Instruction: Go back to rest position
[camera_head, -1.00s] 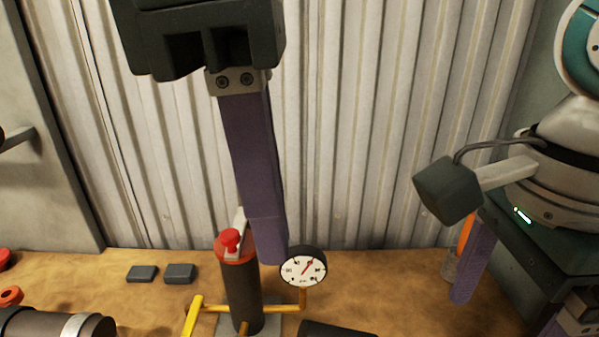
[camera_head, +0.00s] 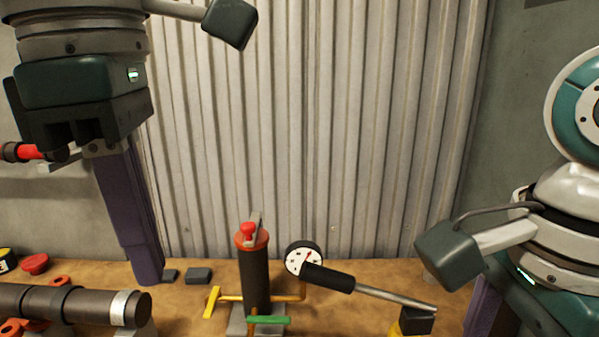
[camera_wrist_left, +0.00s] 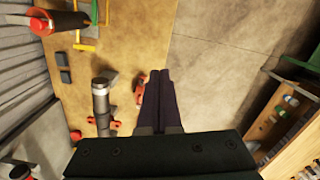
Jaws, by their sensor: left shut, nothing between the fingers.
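My left gripper (camera_head: 148,278) hangs on the left of the head view with its purple fingers pointing down. It is shut and empty, and it also shows in the left wrist view (camera_wrist_left: 158,76). My right arm (camera_head: 535,240) comes in at the right edge. Part of a purple finger of the right gripper (camera_head: 482,306) shows below it, but its opening is hidden. The dark riser cylinder (camera_head: 254,280) with a red knob on top stands upright, apart from the left gripper.
A dial gauge (camera_head: 303,256) is beside the cylinder. A dark-gripped lever (camera_head: 330,278) slants in front of it. A dark pipe (camera_head: 75,306) lies at the lower left, with red fittings around it. A shelf (camera_wrist_left: 290,125) shows in the left wrist view.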

